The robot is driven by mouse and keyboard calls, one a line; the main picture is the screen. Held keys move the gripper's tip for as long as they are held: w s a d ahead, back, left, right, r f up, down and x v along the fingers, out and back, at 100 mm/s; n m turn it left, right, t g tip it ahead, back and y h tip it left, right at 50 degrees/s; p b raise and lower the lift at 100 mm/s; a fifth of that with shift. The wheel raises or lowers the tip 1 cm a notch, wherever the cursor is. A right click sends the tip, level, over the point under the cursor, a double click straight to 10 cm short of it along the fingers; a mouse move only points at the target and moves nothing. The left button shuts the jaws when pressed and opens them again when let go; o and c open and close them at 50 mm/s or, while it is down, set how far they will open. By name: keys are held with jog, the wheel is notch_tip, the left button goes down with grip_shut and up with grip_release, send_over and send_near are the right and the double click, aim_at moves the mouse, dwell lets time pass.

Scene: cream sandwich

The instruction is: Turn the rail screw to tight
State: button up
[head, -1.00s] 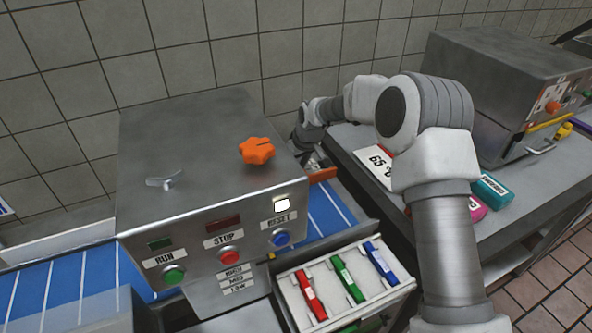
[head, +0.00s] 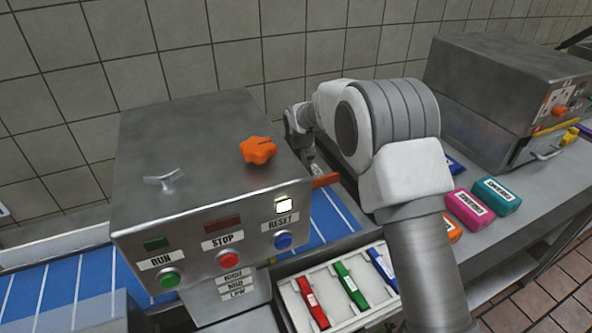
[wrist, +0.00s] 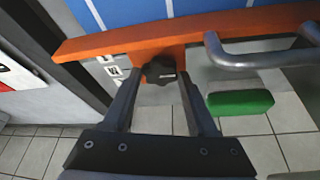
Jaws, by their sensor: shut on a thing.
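The rail screw (wrist: 160,70) is a black knob on the underside or near face of the orange rail (wrist: 230,27) in the wrist view. My gripper (wrist: 159,78) has one finger on each side of the knob and is shut on it. In the head view the end of the orange rail (head: 326,180) shows to the right of the steel machine. My gripper and the screw are mostly hidden there behind the machine and my arm. I cannot read the screw's tightness from the knob.
The steel machine (head: 205,150) carries an orange star knob (head: 258,150) and several buttons. A blue belt (head: 330,215) runs beside the rail. A tray (head: 300,305) of coloured bars lies in front. A curved grey handle (wrist: 262,60) and green block (wrist: 240,103) are close to the gripper's right.

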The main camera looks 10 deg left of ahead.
jog(key=o, duration=1.4)
jog(key=p+v, duration=0.1)
jog(key=v, duration=1.6)
jog(key=shift+r, duration=0.2)
jog(key=shift+s+d+r, duration=0.1)
jog(key=shift+d, duration=0.05)
jog(key=s+d+r+m+p, duration=0.1)
jog(key=s+d+r, duration=0.45)
jog(key=d, duration=0.25)
jog(key=s+d+r+m+p, duration=0.1)
jog(key=s+d+r, duration=0.45)
jog(key=d, duration=0.35)
jog(key=s+d, duration=0.3)
jog(key=s, duration=0.3)
jog(key=s+d+f+m+t+h, duration=0.1)
jog(key=s+d, duration=0.3)
jog(key=s, duration=0.3)
jog(key=s+d+f+m+p, duration=0.1)
jog(key=s+d, duration=0.3)
jog(key=s, duration=0.3)
jog(key=shift+f+h, duration=0.15)
jog(key=shift+h, duration=0.15)
